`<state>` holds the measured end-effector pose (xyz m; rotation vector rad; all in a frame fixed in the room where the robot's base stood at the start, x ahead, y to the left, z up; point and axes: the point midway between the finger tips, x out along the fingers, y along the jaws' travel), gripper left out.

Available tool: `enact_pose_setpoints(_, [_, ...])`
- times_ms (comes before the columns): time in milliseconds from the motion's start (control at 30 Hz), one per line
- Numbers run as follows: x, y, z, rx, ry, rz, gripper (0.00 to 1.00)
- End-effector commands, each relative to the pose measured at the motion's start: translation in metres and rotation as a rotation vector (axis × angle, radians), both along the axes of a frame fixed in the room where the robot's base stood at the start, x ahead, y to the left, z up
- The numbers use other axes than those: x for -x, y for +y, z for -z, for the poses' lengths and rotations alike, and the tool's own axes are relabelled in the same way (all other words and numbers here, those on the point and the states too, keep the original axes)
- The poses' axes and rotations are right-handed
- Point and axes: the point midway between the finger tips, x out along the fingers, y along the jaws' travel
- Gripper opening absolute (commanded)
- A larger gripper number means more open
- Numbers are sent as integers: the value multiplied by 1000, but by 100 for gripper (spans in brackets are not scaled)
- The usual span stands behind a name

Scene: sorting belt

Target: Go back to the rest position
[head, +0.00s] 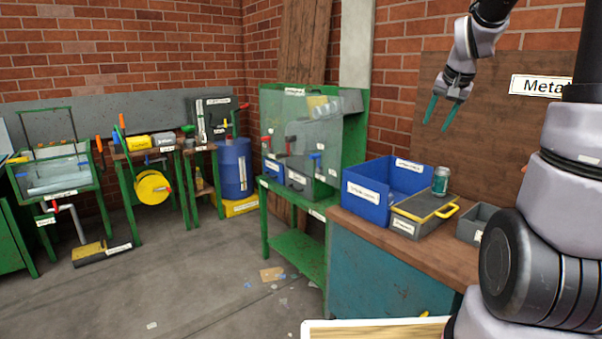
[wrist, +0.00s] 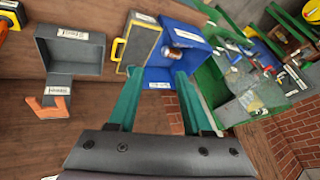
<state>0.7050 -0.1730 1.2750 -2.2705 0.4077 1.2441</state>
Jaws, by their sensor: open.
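My gripper (head: 440,113) is open and empty, raised high in front of the wooden board on the brick wall, above the workbench. Its two green fingers point down and stand apart. They also show in the wrist view (wrist: 156,92), with nothing between them.
A blue bin (head: 366,204) and a small grey bin (head: 469,230) stand on the workbench (head: 350,222). A green-framed cabinet (head: 352,150) stands to its left. An orange-handled thing (wrist: 47,110) lies by the grey bin in the wrist view. The floor at left is mostly clear.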

Motion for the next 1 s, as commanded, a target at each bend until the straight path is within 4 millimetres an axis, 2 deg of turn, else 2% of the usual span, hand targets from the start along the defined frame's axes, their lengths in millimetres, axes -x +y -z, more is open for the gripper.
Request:
enact_pose_setpoints(33, [21,17,-16,5,-14,-26,50])
enact_pose_setpoints(200, [93,60,-45,0,-33,-102,50])
enact_pose_setpoints(400, [175,96,-57,-20,-57,-191,50])
enact_pose_setpoints(500, [206,107,-56,-30,-64,-225,50])
enact_pose_setpoints(600, [225,112,-54,-39,-68,-249,50])
enact_pose_setpoints(700, [235,115,-52,-45,-70,-260,50])
enact_pose_setpoints(1000, [237,116,-52,-46,-69,-262,50])
